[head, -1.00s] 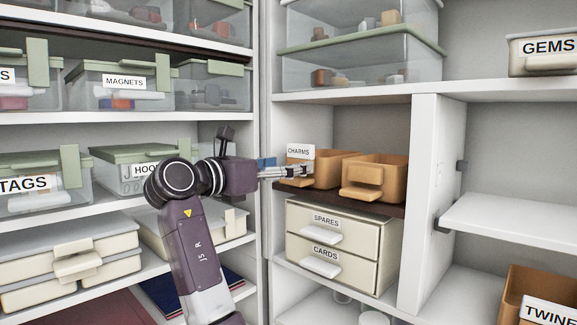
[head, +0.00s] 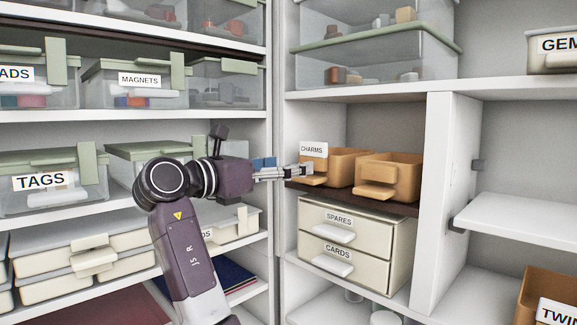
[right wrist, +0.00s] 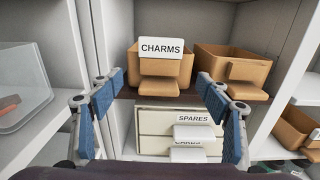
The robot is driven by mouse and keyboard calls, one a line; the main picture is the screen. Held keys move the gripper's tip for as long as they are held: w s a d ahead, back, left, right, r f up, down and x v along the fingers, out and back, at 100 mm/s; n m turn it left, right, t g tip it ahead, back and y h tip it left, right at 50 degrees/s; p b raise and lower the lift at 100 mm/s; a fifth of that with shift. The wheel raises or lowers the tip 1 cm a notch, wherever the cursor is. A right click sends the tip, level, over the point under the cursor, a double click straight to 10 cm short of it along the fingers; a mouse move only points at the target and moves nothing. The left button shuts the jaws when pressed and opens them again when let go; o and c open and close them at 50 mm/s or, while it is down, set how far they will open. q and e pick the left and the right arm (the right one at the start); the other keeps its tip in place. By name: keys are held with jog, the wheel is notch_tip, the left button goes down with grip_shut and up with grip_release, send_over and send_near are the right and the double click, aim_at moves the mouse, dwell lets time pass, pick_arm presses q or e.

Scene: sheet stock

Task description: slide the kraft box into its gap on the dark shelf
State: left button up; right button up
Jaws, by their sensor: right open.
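A kraft box labelled CHARMS (head: 340,163) stands upright on the dark shelf (head: 405,207), at its left end. It also shows ahead in the right wrist view (right wrist: 160,88), with its label card and front pull facing me. A second, unlabelled kraft box (head: 395,172) stands to its right. My right gripper (head: 308,171) is at the front of the CHARMS box in the head view. In the right wrist view its blue-padded fingers are spread wide, one to each side of the box front, with nothing held. Contact cannot be told. My left gripper is not in view.
Cream drawers labelled SPARES and CARDS (head: 355,240) stand below the dark shelf. A white upright panel (head: 440,200) bounds the bay on the right. Clear bins with green lids (head: 135,85) fill the left shelves. A TWINE box (head: 545,295) is at lower right.

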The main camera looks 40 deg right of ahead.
jog(key=shift+s+a, duration=0.1)
jog(key=shift+a, duration=0.8)
